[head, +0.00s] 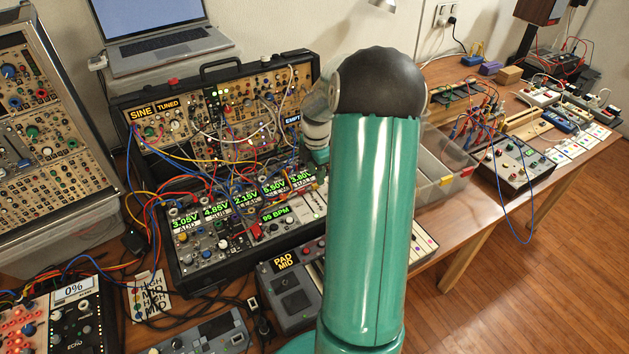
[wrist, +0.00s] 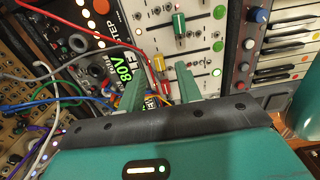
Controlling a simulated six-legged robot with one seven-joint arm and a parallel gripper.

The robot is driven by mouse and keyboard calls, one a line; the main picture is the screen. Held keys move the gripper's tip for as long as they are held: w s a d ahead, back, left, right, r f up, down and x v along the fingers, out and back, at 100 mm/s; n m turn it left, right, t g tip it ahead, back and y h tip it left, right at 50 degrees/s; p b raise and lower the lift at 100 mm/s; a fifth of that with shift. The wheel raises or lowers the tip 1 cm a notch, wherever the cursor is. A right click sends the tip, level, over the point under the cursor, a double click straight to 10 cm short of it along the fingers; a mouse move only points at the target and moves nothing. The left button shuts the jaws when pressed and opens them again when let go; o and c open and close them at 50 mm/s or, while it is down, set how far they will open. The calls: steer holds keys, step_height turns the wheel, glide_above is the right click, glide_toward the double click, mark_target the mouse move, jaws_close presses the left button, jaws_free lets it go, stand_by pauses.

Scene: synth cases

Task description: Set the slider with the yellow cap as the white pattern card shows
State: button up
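In the wrist view a slider with a yellow cap (wrist: 158,62) shows on a pale panel (wrist: 205,60), just beyond and between my fingertips. A green cap (wrist: 179,25) is farther up the panel, and a red cap (wrist: 166,88) lies between my fingers. My gripper (wrist: 160,74) is open, its two green fingers apart; I cannot tell whether they touch anything. In the head view my gripper (head: 318,150) is over the right side of the black synth case, and my arm hides part of it. A white card (head: 148,297) at lower left carries stacked words that seem to read HIGH, MID, HIGH, MID.
Patch cables (head: 205,150) cross the synth case (head: 180,285) left of my gripper; some run close to my fingers in the wrist view (wrist: 70,90). A grey box reads PAD MID (head: 285,262). A clear bin (head: 440,175) stands right of my arm.

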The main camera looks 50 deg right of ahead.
mark_target(315, 184)
steer(key=shift+w+a+f, duration=0.1)
steer(key=shift+f, duration=1.75)
steer(key=shift+c, duration=0.2)
jaws_close()
steer(key=shift+s+a, duration=0.3)
steer(key=shift+s, duration=0.55)
steer(key=shift+s+a, duration=0.25)
steer(key=shift+s, duration=0.55)
steer(key=shift+o, duration=0.2)
jaws_free()
step_height(315, 184, up, 14)
